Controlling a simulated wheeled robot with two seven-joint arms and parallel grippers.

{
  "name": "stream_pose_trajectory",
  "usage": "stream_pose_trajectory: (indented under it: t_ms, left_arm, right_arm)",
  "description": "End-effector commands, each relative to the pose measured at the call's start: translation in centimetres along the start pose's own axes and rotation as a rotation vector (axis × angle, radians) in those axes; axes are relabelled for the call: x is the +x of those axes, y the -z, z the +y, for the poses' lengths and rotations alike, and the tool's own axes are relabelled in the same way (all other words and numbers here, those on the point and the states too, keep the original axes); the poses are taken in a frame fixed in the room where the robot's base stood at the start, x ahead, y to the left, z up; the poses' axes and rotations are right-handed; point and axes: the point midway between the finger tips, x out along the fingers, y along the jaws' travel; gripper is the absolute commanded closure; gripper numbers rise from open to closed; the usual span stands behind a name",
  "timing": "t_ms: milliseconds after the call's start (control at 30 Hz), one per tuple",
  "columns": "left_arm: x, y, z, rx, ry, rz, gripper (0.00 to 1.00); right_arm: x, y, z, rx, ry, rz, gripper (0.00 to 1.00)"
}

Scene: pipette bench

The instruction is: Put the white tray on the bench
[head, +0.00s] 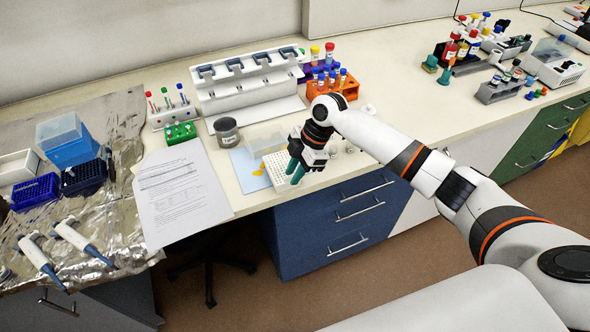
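The white tray (280,179), with rows of small holes in its top, shows in the head view at the bench's front edge, above the blue drawers. Whether it rests on the bench top or is held just above it is unclear. My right gripper (294,172) points down over the tray, its teal fingers overlapping it in the picture and hiding part of it. I cannot tell whether the fingers grip the tray. The white bench (400,75) runs across the view. My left gripper is not in view.
A light blue sheet (248,169) and a clear box (266,140) lie beside the tray. A grey cup (227,132), a paper sheet (180,195) and a pipette stand (250,85) are to the left and behind. An orange tube rack (345,88) stands behind.

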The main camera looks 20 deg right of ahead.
Motion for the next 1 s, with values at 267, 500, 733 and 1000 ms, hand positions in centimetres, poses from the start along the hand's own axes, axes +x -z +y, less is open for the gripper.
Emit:
stream_pose_trajectory:
  t_ms: [267, 500, 733, 1000]
  left_arm:
    - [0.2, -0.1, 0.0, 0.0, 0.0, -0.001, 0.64]
    - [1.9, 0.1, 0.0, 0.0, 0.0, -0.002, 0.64]
    - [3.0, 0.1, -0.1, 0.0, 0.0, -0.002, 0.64]
    - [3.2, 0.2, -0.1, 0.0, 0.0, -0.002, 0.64]
  right_arm:
    - [-1.1, -0.1, -0.1, -0.001, 0.004, 0.0, 0.76]
    - [-5.8, 0.0, -0.1, -0.001, 0.006, 0.002, 0.76]
    - [-10.3, -0.1, -0.1, -0.001, 0.005, 0.0, 0.76]
    - [-12.4, -0.1, 0.0, -0.001, 0.001, 0.0, 0.76]
